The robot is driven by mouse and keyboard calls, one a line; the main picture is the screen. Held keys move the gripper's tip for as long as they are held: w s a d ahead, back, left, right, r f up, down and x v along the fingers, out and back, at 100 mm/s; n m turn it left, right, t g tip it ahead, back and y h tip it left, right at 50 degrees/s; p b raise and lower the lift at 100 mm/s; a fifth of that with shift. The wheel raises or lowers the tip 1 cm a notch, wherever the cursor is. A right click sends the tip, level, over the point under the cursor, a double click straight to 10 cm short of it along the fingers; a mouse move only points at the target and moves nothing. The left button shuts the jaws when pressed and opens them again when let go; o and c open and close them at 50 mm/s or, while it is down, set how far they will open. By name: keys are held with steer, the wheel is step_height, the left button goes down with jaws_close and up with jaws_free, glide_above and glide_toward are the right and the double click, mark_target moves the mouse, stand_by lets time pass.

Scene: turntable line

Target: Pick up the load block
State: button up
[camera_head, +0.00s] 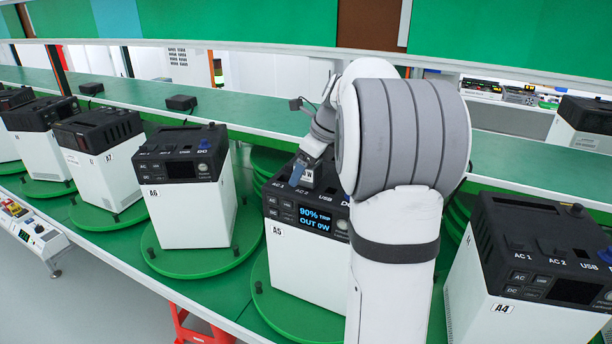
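My gripper (306,172) is at the top of the black-topped unit A5 (293,250), partly hidden behind my arm. A blue-grey piece shows at its tip, close to the AC 1 label. A small light grey block with dark marks (308,178) sits right at the gripper, on or just above the unit's top; it may be the load block. I cannot tell whether the fingers are closed on it. Unit A5's lit screen reads 90% and OUT 0W. My arm covers the right part of this unit.
Unit A6 (186,205) stands on a green turntable (190,262) to the left, and unit A4 (520,290) at the right. More units stand farther left. Small black blocks (181,102) lie on the green shelf (240,110) behind. A red stool (195,330) is below the front edge.

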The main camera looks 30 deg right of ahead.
steer(key=shift+c, duration=0.5)
steer(key=c, duration=1.3)
